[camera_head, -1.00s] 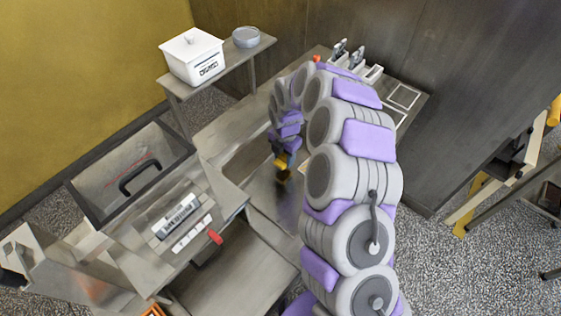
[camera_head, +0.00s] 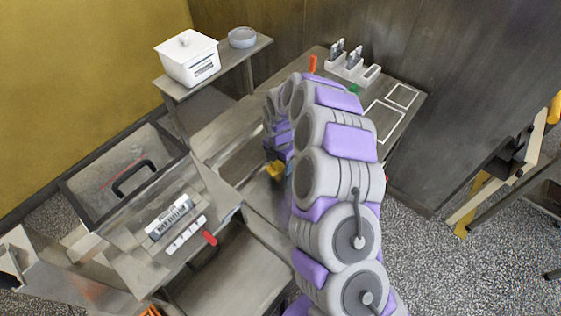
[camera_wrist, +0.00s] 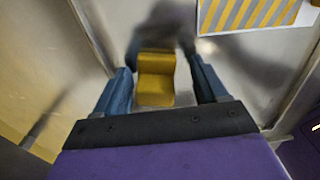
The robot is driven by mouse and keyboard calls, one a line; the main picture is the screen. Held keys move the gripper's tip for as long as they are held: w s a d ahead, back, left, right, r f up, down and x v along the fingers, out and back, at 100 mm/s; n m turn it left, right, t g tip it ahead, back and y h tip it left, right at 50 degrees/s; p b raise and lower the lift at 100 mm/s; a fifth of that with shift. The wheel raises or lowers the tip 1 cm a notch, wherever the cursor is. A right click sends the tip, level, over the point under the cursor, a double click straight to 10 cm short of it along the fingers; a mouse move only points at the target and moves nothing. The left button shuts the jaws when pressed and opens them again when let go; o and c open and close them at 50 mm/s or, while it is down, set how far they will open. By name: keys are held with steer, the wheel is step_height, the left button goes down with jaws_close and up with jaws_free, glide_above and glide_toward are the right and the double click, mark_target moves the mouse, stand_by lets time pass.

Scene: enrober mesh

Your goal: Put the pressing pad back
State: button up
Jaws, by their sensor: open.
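My gripper (camera_wrist: 159,67) is open in the wrist view, with its blue fingers apart. A yellow stepped block (camera_wrist: 156,80), which may be the pressing pad, lies between them with a gap on each side. The head view shows the yellow block (camera_head: 275,169) at my gripper (camera_head: 271,156), low over the steel worktop (camera_head: 232,163). The fingers are too small there to read, and my arm hides part of the worktop. Whether the block rests on the surface is unclear. A pale rack (camera_head: 351,71) with grey tools stands at the back.
A white lidded box (camera_head: 188,60) and a round grey dish (camera_head: 242,38) stand on a raised shelf. An open-topped bin (camera_head: 72,202) with a dark rim is at left. White outlined squares (camera_head: 403,95) mark the back right worktop. A striped sheet (camera_wrist: 248,14) lies beyond the right finger.

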steer(key=a, duration=0.1)
steer(key=a+r, duration=0.1)
steer(key=shift+a+r, duration=0.15)
steer(key=shift+a, duration=0.25)
steer(key=shift+r+p, duration=0.7)
steer(key=shift+r, duration=4.9)
steer(key=s+d+r+m, duration=0.6)
steer(key=s+r, duration=0.2)
steer(key=r, duration=0.1)
steer(key=s+d+r+m, duration=0.1)
steer(key=s+d+m, duration=0.3)
steer(key=s+m, duration=0.3)
steer(key=s+d+r+m+g+b, duration=0.1)
steer(key=s+d+m, duration=0.3)
steer(key=s+m, duration=0.4)
steer(key=s+d+r+m, duration=0.2)
steer(key=s+d+m, duration=0.2)
steer(key=s, duration=1.3)
steer(key=shift+r+m+g+b, duration=0.35)
steer(key=shift+r+m+g, duration=0.05)
steer(key=shift+m, duration=1.3)
